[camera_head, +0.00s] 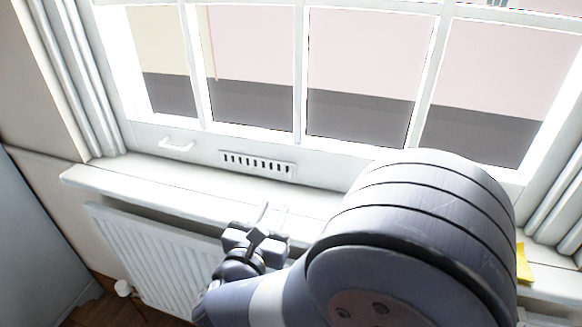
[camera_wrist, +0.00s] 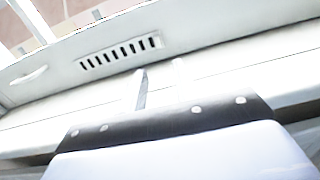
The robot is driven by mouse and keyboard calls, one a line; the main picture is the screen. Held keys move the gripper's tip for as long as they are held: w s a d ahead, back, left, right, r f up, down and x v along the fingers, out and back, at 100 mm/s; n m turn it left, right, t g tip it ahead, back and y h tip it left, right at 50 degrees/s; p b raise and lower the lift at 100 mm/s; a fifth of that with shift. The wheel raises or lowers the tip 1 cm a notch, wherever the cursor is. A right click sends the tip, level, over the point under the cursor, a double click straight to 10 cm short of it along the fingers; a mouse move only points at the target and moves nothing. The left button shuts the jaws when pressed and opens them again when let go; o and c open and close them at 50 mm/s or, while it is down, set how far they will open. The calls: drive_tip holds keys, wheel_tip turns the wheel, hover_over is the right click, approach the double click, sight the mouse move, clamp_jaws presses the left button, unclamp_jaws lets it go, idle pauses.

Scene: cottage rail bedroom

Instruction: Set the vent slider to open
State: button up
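The vent (camera_head: 257,164) is a white plate with a row of dark slots, set in the bottom rail of the window frame. It also shows in the wrist view (camera_wrist: 120,53), up and left of my fingers. I cannot make out a separate slider knob, nor which way it is set. My gripper (camera_head: 275,212) is in front of the window sill, below the vent and apart from it. In the wrist view my gripper's two thin fingers (camera_wrist: 160,84) stand apart with nothing between them.
A white window handle (camera_head: 177,146) is left of the vent. The white sill (camera_head: 130,181) runs below the window, over a ribbed radiator (camera_head: 150,255). Something yellow (camera_head: 523,264) lies at the far right. The sill below the vent looks clear.

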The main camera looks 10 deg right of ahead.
sight(290, 175)
drive_tip(key=shift+w+r, duration=0.1)
drive_tip(key=shift+w, duration=0.35)
drive_tip(key=x, duration=1)
clamp_jaws()
